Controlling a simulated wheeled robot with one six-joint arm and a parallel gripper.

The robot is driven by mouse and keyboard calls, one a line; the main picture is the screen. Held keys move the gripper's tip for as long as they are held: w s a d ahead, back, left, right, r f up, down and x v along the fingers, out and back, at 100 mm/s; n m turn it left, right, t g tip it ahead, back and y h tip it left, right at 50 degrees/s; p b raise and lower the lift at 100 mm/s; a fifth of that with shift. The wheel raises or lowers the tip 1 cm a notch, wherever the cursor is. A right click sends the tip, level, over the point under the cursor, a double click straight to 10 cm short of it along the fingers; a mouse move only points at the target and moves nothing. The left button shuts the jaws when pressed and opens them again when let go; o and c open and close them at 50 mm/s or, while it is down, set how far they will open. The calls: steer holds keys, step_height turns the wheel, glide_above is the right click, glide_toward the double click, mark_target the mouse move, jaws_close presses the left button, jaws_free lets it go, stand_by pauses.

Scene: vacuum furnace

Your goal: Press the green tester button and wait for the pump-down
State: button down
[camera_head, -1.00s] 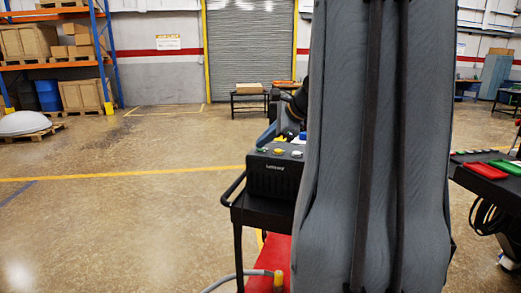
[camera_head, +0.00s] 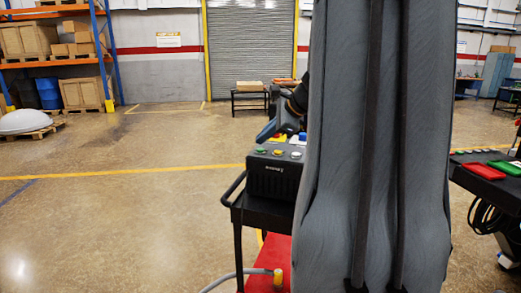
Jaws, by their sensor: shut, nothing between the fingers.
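The black tester box (camera_head: 272,181) stands on a black cart at the centre of the view. Its top carries a green button (camera_head: 262,151) at the left, a yellow one (camera_head: 278,153) in the middle and a white one (camera_head: 295,155) at the right. My gripper (camera_head: 264,134) shows as a blue-grey, downward-tilted shape just above and behind the green button in the picture. It is shut and empty. Whether it touches the button cannot be told. My grey-sleeved arm hides the cart's right side and what lies behind it.
The black cart (camera_head: 238,215) has a side handle and a red lower part (camera_head: 262,260) with a hose. A dark table (camera_head: 492,185) with red and green pieces stands at the right. A pallet rack (camera_head: 105,50) is at the far left.

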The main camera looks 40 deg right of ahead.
mark_target(264, 154)
step_height(264, 154, up, 5)
steer(key=p, duration=0.4)
stand_by(0.7)
steer(key=s+a+f+n+g+b, duration=0.2)
steer(key=s+a+f+n, duration=0.3)
steer(key=a+f+n, duration=0.3)
steer(key=s+a+f+n+g+h+b, duration=0.1)
steer(key=s+a+f+n+g+b, duration=0.1)
steer(key=a+f+n, duration=0.6)
steer(key=s+a+f+n+g+b, duration=0.2)
steer(key=s+a+f+n, duration=0.5)
steer(key=a, duration=0.9)
step_height(264, 154, down, 4)
steer(key=shift+s+a+r+n+g+h+b, duration=0.2)
steer(key=shift+s+a+n+g+h+b, duration=0.15)
steer(key=shift+n+g, duration=0.55)
